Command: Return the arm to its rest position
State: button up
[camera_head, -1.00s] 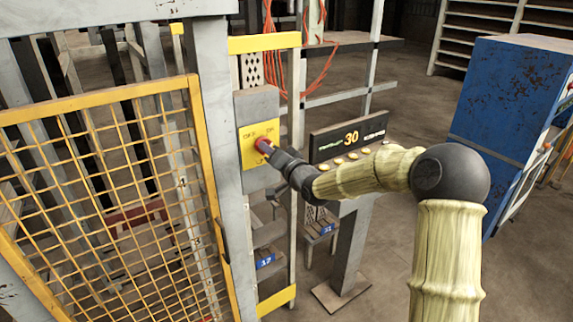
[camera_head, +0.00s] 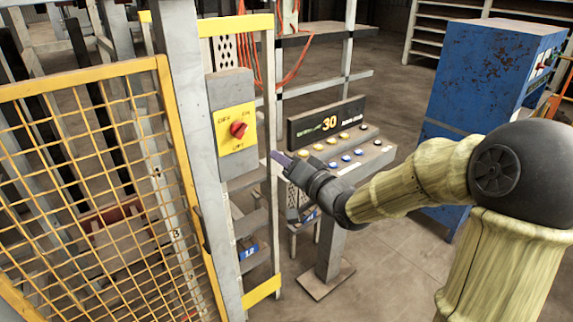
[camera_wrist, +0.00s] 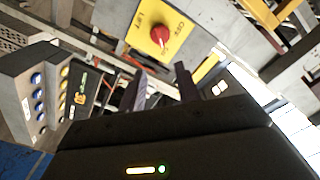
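My gripper (camera_head: 276,157) is off the red rotary switch (camera_head: 238,130), to its right and a little below it in the head view. The switch sits on a yellow plate (camera_head: 228,118) on a grey box fixed to the post. In the wrist view the red switch (camera_wrist: 160,36) shows ahead, beyond the fingertips. The two fingers of my gripper (camera_wrist: 160,85) stand apart with a gap between them and nothing held. My arm reaches in from the right side of the head view, bent at a dark round joint.
A button console (camera_head: 345,150) with a "30" display stands close behind my gripper. A yellow mesh gate (camera_head: 95,190) is at the left. A blue rusty cabinet (camera_head: 485,80) stands at the back right. Open floor (camera_head: 400,250) lies between console and arm.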

jog(key=shift+s+d, duration=0.1)
jog(key=shift+s, duration=0.05)
jog(key=s+d+f+g+h, duration=0.25)
jog(key=f+h, duration=0.25)
jog(key=f, duration=0.4)
jog(key=s+d+f+n+g+h, duration=0.1)
jog(key=s+d+f+g, duration=0.3)
jog(key=s, duration=0.5)
jog(key=s+d+f+n+g+h, duration=0.1)
jog(key=s+d+f+g+h, duration=0.3)
jog(key=s, duration=0.6)
jog(key=shift+s+f+g, duration=0.2)
jog(key=shift+f+g, duration=0.65)
jog(key=shift+g, duration=0.1)
jog(key=shift+d, duration=0.1)
